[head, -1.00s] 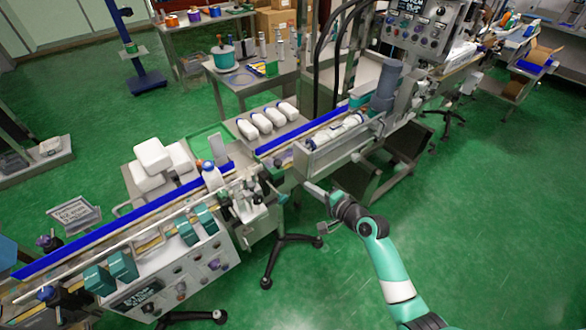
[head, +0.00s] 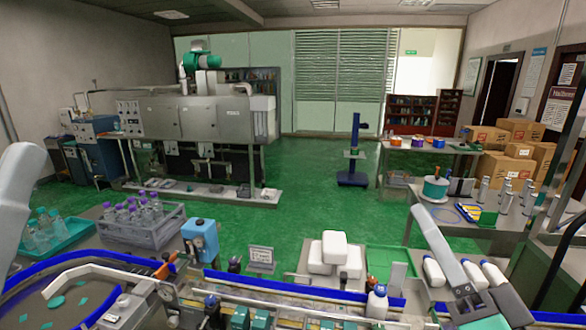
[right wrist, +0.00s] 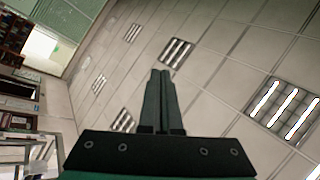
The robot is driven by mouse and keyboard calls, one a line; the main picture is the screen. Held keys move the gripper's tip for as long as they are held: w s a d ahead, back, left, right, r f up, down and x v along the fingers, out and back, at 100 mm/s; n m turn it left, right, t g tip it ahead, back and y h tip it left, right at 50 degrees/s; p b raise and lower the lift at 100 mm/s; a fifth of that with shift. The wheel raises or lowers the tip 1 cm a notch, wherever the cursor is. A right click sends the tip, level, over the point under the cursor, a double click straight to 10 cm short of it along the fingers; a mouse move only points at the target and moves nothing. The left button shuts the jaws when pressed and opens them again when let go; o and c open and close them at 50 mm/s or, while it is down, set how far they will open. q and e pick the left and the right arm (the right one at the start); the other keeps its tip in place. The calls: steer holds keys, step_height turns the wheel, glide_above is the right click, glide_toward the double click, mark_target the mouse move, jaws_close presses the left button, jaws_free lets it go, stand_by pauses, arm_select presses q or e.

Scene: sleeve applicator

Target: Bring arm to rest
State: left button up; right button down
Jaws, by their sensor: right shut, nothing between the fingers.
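My right gripper (head: 422,213) rises from the bottom right of the head view and points up, tilted left, in front of the bench line. In the right wrist view its dark fingers (right wrist: 161,75) lie together with nothing between them, against the ceiling. The teal part of my right arm (head: 485,322) shows at the bottom edge. A large light grey part of mine (head: 14,200) stands at the left edge of the head view; I cannot make out fingers on it.
A conveyor line with blue rails (head: 225,278) runs across the front. White bottles (head: 434,271) lie near my right gripper. A crate of purple-capped bottles (head: 150,238) stands left. A steel table (head: 480,238) is at right.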

steer(key=s+r+n+t+h, duration=0.35)
steer(key=s+r+n, duration=0.25)
steer(key=s+r, duration=0.65)
step_height(320, 180, up, 28)
steer(key=n+p, duration=0.1)
steer(key=p, duration=2.8)
steer(key=shift+w+d+r+n+y, duration=0.2)
steer(key=shift+w+n+y, duration=0.1)
steer(key=shift+y, duration=0.15)
